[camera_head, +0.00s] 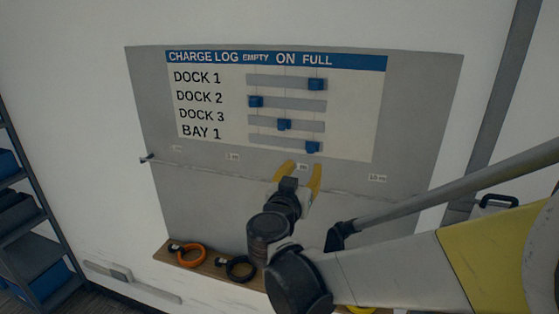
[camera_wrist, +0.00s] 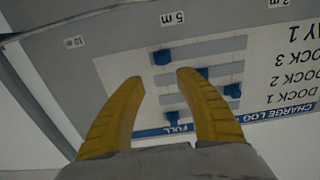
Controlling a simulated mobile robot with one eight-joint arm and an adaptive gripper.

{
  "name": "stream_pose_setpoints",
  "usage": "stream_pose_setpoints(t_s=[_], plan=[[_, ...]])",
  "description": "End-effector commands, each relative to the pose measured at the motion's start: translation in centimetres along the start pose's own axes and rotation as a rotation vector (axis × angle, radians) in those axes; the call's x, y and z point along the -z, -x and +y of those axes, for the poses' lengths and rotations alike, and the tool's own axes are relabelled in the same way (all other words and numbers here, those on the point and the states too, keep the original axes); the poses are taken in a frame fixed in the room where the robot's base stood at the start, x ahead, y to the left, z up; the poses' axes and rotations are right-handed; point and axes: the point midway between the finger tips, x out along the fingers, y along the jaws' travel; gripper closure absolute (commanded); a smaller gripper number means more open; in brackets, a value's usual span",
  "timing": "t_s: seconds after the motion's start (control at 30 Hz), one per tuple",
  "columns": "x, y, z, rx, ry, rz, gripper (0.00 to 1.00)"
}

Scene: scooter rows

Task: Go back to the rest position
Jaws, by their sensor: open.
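The charge log board (camera_head: 220,143) hangs on the wall with four labelled slider rows. The Dock 1 slider (camera_head: 317,85) stands under FULL, the Dock 2 slider (camera_head: 256,101) under EMPTY. The Dock 3 slider (camera_head: 285,124) is under ON, and the Bay 1 slider (camera_head: 312,147) is near the right end, around FULL. My gripper (camera_head: 300,168) is open just below the Bay 1 row in the head view, its yellow fingers pointing up. In the wrist view my gripper (camera_wrist: 160,78) is empty, with the board upside down beyond it. Whether the fingertips touch the board cannot be told.
A wooden ledge (camera_head: 221,264) below the board holds an orange ring (camera_head: 187,256) and a black ring (camera_head: 240,269). A shelf rack (camera_head: 36,240) with blue bins stands at the left. My arm crosses the lower right.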

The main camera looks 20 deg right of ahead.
Motion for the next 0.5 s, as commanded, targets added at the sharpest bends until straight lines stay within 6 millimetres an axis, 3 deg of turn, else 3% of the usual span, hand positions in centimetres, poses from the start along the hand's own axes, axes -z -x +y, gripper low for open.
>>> stream_pose_setpoints(t_s=[0.33,0.43,0.5], plan=[[-0.7,0.1,0.4,-0.005,0.007,-0.018,0.59],[-3.5,0.7,2.2,-0.023,0.042,-0.104,0.59],[-7.2,1.8,4.3,-0.032,0.087,-0.216,0.59]])
